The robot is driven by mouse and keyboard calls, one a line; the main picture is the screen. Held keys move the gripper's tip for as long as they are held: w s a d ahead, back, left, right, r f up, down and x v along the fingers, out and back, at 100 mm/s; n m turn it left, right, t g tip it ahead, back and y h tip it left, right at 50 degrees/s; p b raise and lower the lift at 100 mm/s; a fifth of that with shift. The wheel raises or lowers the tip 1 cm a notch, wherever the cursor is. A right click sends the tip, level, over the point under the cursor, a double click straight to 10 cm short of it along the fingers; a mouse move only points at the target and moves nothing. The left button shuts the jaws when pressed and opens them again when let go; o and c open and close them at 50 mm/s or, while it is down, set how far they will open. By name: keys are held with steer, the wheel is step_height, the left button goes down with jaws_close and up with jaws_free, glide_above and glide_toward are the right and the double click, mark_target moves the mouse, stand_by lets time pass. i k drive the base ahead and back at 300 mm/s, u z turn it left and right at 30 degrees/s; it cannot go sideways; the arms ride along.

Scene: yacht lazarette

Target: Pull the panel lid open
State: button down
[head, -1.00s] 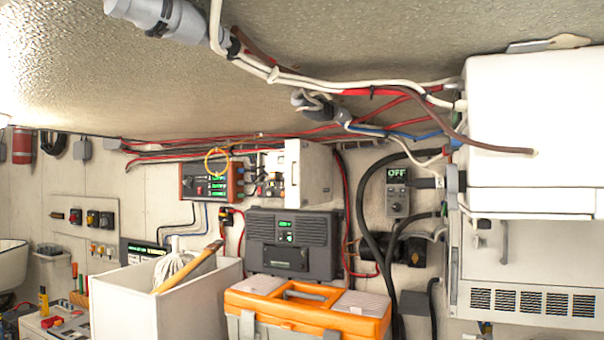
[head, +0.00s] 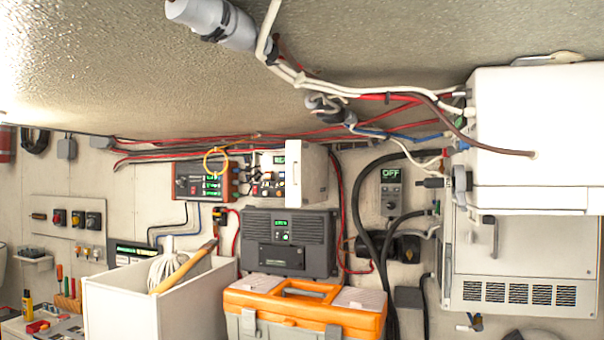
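A switch panel (head: 267,174) with a small green display, switches and knobs sits on the back wall, left of the picture's middle. A pale lid-like piece (head: 314,174) stands out from the wall at its right and hides part of it. This looks like the panel lid standing partly open, but I cannot tell its angle or which side is hinged. My gripper is not in view, and nothing visible touches this piece.
An orange toolbox (head: 303,309) and a white bin (head: 125,305) with a mop stand below. A white cabinet (head: 540,130) fills the right, above a pale vented box (head: 530,260). Cables (head: 375,92) and a grey cylinder (head: 215,25) cross the top.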

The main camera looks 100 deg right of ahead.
mark_target(307, 169)
steer(key=z, duration=1.2)
steer(key=i, duration=0.55)
steer(key=u, duration=0.1)
steer(key=k, duration=0.55)
steer(key=u, duration=0.05)
